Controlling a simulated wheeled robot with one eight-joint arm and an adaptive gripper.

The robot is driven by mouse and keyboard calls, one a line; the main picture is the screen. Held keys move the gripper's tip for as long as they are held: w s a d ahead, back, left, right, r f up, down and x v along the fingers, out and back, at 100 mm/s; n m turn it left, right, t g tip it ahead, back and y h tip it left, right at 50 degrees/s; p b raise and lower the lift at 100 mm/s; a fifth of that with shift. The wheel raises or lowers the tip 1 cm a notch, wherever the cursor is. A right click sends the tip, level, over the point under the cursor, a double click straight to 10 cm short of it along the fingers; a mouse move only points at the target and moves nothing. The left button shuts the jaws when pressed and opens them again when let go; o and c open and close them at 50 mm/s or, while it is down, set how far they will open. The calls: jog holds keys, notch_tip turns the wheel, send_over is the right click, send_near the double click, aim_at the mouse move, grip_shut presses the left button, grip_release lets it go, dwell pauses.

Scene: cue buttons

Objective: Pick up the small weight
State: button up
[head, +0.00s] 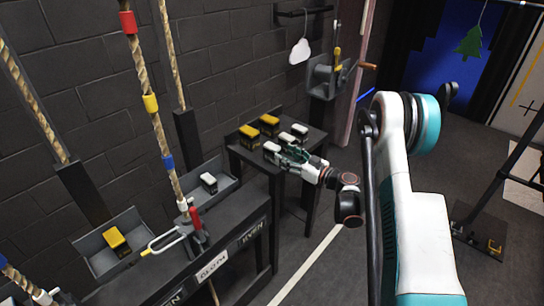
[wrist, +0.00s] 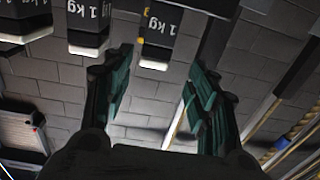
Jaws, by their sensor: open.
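Small dark weights with white tops stand on a small dark table (head: 248,158) in the head view: a left one (head: 271,147), a middle one (head: 286,138) and a right one (head: 300,129). My gripper (head: 287,157) is at the table's front edge, close to them. In the wrist view, my gripper (wrist: 158,78) is open and empty. A weight marked 1 kg (wrist: 161,28) lies ahead, roughly in line with the gap between the fingers. Another 1 kg weight (wrist: 89,22) is left of it. I cannot tell whether any finger touches a weight.
Larger weights with yellow tops (head: 249,132) stand behind the white ones. A dark bench (head: 215,235) at left has trays holding a yellow-topped weight (head: 116,240) and a white-topped weight (head: 209,183). Ropes hang above it.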

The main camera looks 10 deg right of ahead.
aim_at(266, 144)
jog(key=x, duration=0.2)
jog(key=shift+w+a, duration=0.15)
jog(key=shift+w, duration=0.1)
jog(key=b+x, duration=0.2)
jog(key=x, duration=0.2)
jog(key=shift+w+d+f+b, duration=0.2)
jog(key=shift+d+b, duration=0.05)
jog(key=shift+b, duration=0.05)
jog(key=shift+w+a+r, duration=0.1)
jog(key=shift+w+a, duration=0.25)
jog(key=shift+w, duration=0.2)
grip_shut()
